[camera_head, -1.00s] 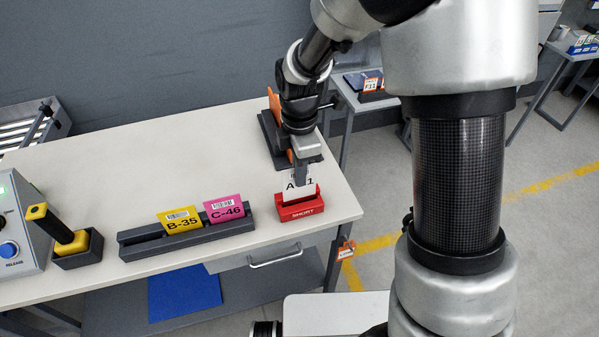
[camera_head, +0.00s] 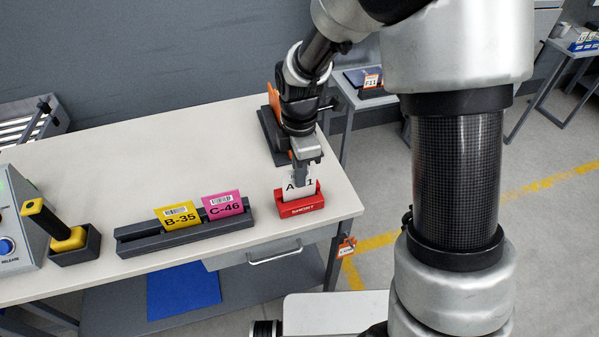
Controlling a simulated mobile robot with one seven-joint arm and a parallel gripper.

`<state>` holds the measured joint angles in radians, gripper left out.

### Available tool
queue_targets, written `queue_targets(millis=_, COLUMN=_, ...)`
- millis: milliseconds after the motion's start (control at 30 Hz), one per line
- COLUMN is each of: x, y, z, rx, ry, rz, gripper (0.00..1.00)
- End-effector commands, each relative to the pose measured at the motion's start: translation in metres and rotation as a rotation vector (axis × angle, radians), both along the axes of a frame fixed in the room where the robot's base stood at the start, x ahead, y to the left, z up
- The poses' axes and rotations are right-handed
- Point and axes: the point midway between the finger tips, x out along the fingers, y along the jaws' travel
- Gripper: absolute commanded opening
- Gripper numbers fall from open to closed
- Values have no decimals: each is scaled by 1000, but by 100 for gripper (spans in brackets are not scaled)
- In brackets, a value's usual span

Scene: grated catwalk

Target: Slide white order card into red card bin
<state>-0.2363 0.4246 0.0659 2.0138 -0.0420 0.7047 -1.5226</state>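The white order card (camera_head: 297,192) stands upright at the red card bin (camera_head: 300,206), with its lower edge hidden behind the bin's front wall. The bin sits near the table's right front corner. My gripper (camera_head: 301,181) points down over the card's upper middle and covers part of its printed code. The gripper appears closed around the card's top, but its fingers are small and I see only one side of them. How deep the card sits in the bin is hidden.
A dark rack (camera_head: 184,233) holds a yellow card (camera_head: 178,217) and a pink card (camera_head: 223,205) to the left. A dark stand with an orange part (camera_head: 273,100) is behind my gripper. A yellow-and-black tool (camera_head: 55,228) stands further left. The back middle of the table (camera_head: 150,150) is clear.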

Motion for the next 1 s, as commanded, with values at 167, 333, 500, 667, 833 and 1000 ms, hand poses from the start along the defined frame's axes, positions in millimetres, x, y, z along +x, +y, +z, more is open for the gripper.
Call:
queue_targets(millis=167, x=0, y=0, z=-9, rx=0, ry=0, rz=0, gripper=0)
queue_targets(millis=333, x=0, y=0, z=-16, rx=0, ry=0, rz=0, gripper=0)
queue_targets(millis=500, x=0, y=0, z=-20, rx=0, ry=0, rz=0, gripper=0)
queue_targets(millis=667, x=0, y=0, z=-19, rx=0, ry=0, rz=0, gripper=0)
queue_targets(millis=833, x=0, y=0, z=-19, rx=0, ry=0, rz=0, gripper=0)
queue_targets(millis=1000, x=0, y=0, z=-19, rx=0, ry=0, rz=0, gripper=24)
